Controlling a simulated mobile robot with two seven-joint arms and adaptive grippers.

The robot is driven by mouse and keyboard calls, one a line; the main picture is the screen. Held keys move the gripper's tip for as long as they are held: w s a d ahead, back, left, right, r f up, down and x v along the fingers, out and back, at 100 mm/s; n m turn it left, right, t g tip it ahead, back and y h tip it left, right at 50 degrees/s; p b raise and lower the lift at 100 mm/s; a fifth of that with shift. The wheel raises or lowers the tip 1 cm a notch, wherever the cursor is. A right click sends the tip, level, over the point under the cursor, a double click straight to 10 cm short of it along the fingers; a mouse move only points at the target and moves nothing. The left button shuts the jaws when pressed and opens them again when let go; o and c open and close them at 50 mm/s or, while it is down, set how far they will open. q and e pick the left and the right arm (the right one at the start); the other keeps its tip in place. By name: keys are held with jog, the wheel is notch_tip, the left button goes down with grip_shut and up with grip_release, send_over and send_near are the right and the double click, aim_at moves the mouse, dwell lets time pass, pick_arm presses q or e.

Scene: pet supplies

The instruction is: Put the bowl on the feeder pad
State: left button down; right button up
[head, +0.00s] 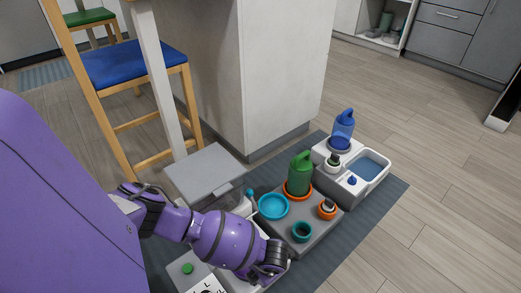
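A shallow round teal bowl (273,207) rests on the left part of a low grey platform (318,225), which may be the feeder pad; I cannot tell for sure. A smaller, deeper teal bowl (302,232) stands at the platform's near side. A green bottle-like container (300,172) stands in an orange ring behind them. My purple arm comes in from the left and ends in a dark joint left of and below the small teal bowl. No gripper fingers are visible on it. My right arm is not seen.
A white unit with a water basin (367,166) and a blue bottle (343,130) stands behind right. A small orange item (327,208) sits on the platform. A grey-lidded box (205,173) is at left. A blue-grey mat (385,195) lies beneath; the floor at right is clear.

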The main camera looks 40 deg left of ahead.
pick_arm(q)
jog(key=shift+f, duration=0.45)
jog(key=shift+r, duration=0.15)
jog(key=shift+f, duration=0.2)
jog(key=c, duration=2)
grip_release()
jog(key=shift+r, duration=0.1)
